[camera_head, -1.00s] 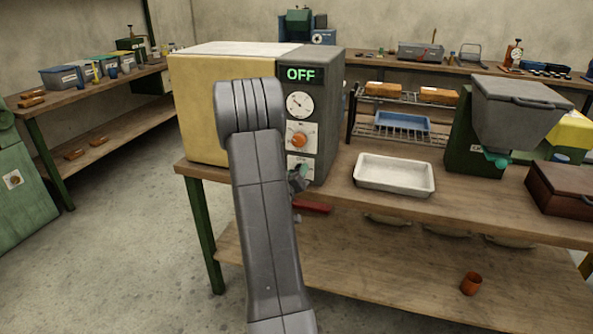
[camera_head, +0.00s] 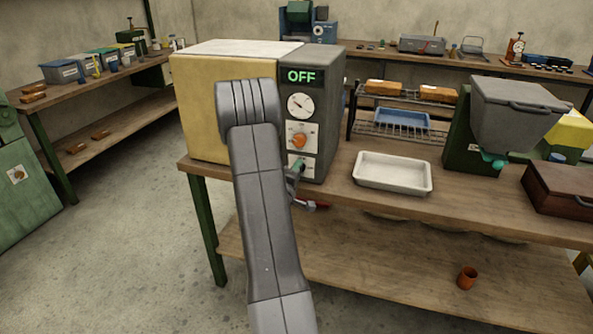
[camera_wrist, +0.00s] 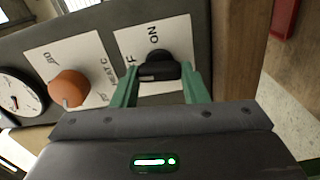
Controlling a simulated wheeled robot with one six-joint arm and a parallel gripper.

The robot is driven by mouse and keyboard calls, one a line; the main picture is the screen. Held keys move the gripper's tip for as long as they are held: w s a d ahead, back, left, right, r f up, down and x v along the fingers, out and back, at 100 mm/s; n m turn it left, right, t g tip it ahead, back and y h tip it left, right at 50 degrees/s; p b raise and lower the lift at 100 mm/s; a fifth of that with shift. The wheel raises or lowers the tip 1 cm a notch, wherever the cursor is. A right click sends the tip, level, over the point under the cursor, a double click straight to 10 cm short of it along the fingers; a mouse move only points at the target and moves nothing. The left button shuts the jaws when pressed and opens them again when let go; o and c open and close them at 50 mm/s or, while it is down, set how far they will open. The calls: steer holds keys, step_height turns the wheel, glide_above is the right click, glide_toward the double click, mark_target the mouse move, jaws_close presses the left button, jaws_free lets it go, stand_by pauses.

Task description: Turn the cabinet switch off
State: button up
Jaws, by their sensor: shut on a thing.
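The cabinet (camera_head: 221,110) stands on the workbench with a cream-yellow side and a grey front. Its green display (camera_head: 301,77) reads OFF. In the wrist view the cabinet switch (camera_wrist: 157,60) is a black knob on a white plate, with "ON" and part of another label beside it. My gripper (camera_wrist: 159,72) has its green fingers on both sides of this knob and is shut on it. In the head view my gripper (camera_head: 297,167) is at the lower front panel, partly behind my arm, and the switch is mostly hidden there.
An orange dial (camera_head: 299,141), also in the wrist view (camera_wrist: 70,87), and a gauge (camera_head: 300,105) sit above the switch. A white tray (camera_head: 393,173), a wire rack (camera_head: 402,132) and a grey hopper (camera_head: 515,103) stand to the right. A red item (camera_head: 312,205) is just below my gripper.

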steer(key=shift+n, duration=0.7)
steer(key=o, duration=1)
steer(key=v, duration=1.4)
steer(key=shift+b, duration=0.4)
steer(key=shift+w, duration=0.2)
steer(key=p+x, duration=0.1)
steer(key=x, duration=1.2)
steer(key=shift+w+d, duration=0.15)
steer(key=shift+w, duration=0.15)
